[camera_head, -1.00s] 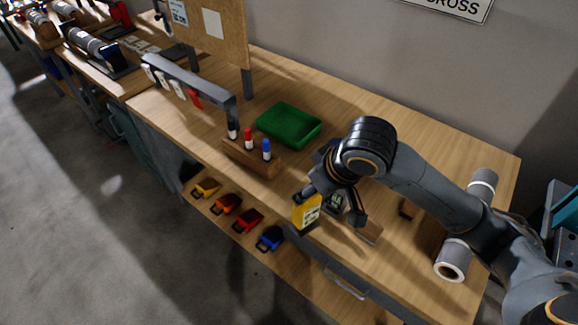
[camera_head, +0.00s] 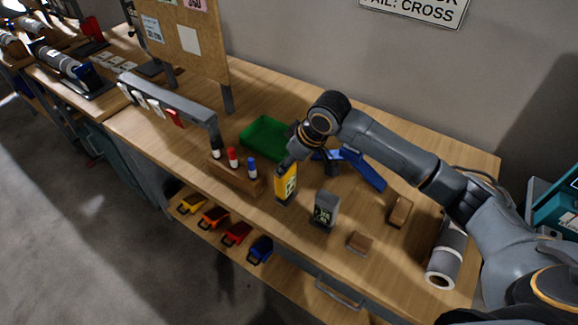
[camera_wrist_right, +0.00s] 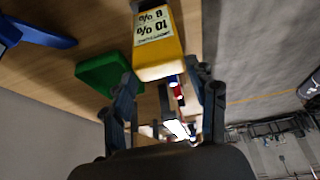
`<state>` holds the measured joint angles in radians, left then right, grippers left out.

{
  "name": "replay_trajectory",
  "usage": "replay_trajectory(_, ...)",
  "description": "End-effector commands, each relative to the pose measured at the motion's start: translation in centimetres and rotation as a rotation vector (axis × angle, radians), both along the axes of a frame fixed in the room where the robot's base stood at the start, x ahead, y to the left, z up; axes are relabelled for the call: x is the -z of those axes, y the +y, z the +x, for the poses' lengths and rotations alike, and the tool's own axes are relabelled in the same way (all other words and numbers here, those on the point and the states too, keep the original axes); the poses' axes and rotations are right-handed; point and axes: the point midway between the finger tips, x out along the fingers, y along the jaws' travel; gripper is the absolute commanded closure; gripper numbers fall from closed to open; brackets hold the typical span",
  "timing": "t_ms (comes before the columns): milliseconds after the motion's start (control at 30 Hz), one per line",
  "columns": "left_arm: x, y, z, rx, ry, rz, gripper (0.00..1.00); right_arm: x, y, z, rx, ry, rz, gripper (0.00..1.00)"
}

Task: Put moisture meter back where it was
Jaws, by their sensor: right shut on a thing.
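The yellow moisture meter (camera_head: 287,184) has a white label on its front and a dark lower end. My right gripper (camera_head: 290,162) is shut on its upper part and holds it roughly upright, just right of the marker holder. I cannot tell whether its lower end touches the bench. In the right wrist view, the yellow meter (camera_wrist_right: 158,50) sits between the fingers of my right gripper (camera_wrist_right: 166,82), its label reading 8 % and 10 %. My left gripper is not in view.
A grey labelled device (camera_head: 325,210) stands right of the meter. A wooden marker holder (camera_head: 227,174) is left; a green tray (camera_head: 262,136) is behind. Coloured bins sit below the front edge.

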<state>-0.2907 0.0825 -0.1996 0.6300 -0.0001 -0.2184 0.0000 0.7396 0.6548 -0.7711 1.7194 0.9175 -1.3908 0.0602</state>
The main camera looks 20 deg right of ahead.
Motion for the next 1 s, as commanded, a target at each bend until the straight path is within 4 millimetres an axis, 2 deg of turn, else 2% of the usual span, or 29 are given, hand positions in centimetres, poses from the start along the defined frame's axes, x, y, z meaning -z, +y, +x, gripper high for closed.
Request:
replay_trajectory(200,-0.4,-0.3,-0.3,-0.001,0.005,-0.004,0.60,1.4,-0.3,1.3,0.000,-0.001,0.001,0.70)
replay_trajectory(400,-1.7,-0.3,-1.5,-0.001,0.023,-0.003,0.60,3.9,-0.3,1.1,-0.001,-0.001,0.000,0.70)
replay_trajectory(800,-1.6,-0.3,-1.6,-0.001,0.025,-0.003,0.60,4.7,-0.3,1.1,-0.001,-0.002,0.001,0.70)
replay_trajectory(833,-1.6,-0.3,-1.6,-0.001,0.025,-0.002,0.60,4.7,-0.3,1.1,-0.001,-0.001,0.000,0.36)
replay_trajectory(900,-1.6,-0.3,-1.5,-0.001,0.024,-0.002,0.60,4.7,-0.3,1.1,-0.001,-0.001,0.000,0.21)
replay_trajectory(1000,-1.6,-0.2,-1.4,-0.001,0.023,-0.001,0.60,4.7,-0.3,1.1,-0.001,-0.001,0.000,0.19)
